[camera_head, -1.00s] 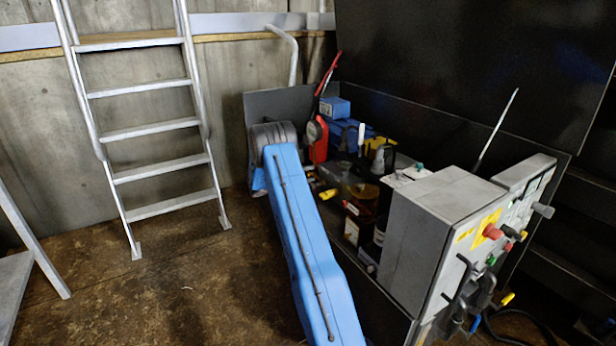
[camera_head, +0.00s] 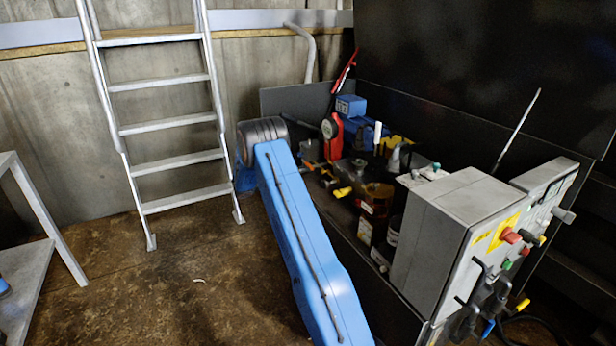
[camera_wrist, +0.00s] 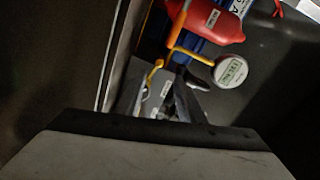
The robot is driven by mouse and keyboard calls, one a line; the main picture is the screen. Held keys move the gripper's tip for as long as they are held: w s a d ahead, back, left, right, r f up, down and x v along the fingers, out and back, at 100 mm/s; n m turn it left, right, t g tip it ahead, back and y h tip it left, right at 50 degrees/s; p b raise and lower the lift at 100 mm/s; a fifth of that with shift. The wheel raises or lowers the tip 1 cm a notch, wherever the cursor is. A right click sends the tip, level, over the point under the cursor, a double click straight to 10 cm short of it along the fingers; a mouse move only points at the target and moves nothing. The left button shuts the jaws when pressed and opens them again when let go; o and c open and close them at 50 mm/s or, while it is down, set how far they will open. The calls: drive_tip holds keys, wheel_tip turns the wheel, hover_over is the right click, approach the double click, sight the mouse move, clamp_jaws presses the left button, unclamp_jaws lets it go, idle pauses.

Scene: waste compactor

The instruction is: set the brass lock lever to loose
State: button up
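I cannot single out the brass lock lever with certainty. In the wrist view, a bent yellow lever (camera_wrist: 150,74) stands near the middle, below an orange bent bar (camera_wrist: 178,40). In the head view, a yellow-ended handle (camera_head: 342,192) sticks out among the machine parts, just right of my blue arm. In the wrist view, a wide dark-edged part of my own wrist or gripper (camera_wrist: 150,130) fills the bottom. Dark shapes lie just beyond it.
A grey control box (camera_head: 440,235) with knobs stands at right. A ladder (camera_head: 165,125) leans at the wall. The brown floor (camera_head: 190,290) at left is mostly clear.

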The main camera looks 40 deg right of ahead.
drive_tip(key=shift+v, duration=2.05)
drive_tip(key=shift+c, duration=0.3)
